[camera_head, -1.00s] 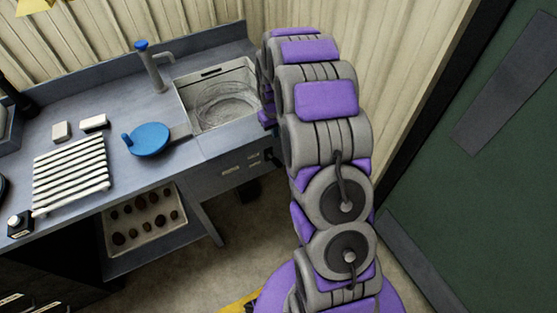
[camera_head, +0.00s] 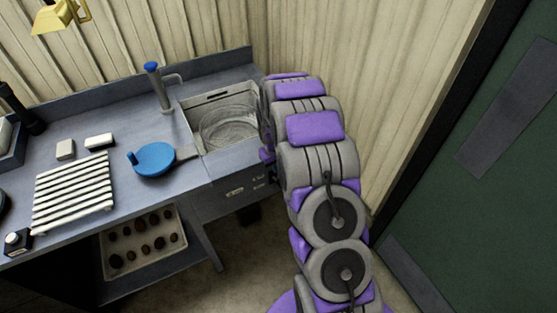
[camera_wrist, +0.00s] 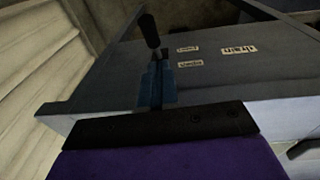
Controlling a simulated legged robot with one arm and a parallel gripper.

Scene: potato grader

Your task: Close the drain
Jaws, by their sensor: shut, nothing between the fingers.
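In the wrist view a black-knobbed lever (camera_wrist: 149,31) sticks out from the grey front panel of the sink unit. Small pale labels (camera_wrist: 189,56) and a larger one (camera_wrist: 238,50) lie to its right, too blurred to read surely. My gripper (camera_wrist: 158,66) is shut and empty, its narrow bluish fingers pointing at the lever's base. I cannot tell whether they touch it. In the head view the sink basin (camera_head: 228,122) is set into the bench at the back right. My arm hides the gripper there. The drain opening itself cannot be made out.
The grey bench (camera_head: 100,140) holds a tap (camera_head: 158,88), a blue round pan (camera_head: 154,159), a white slatted rack (camera_head: 72,192) and small white blocks. A tray of potatoes (camera_head: 143,243) sits below. A corrugated wall stands behind; a green door (camera_head: 480,220) is at right.

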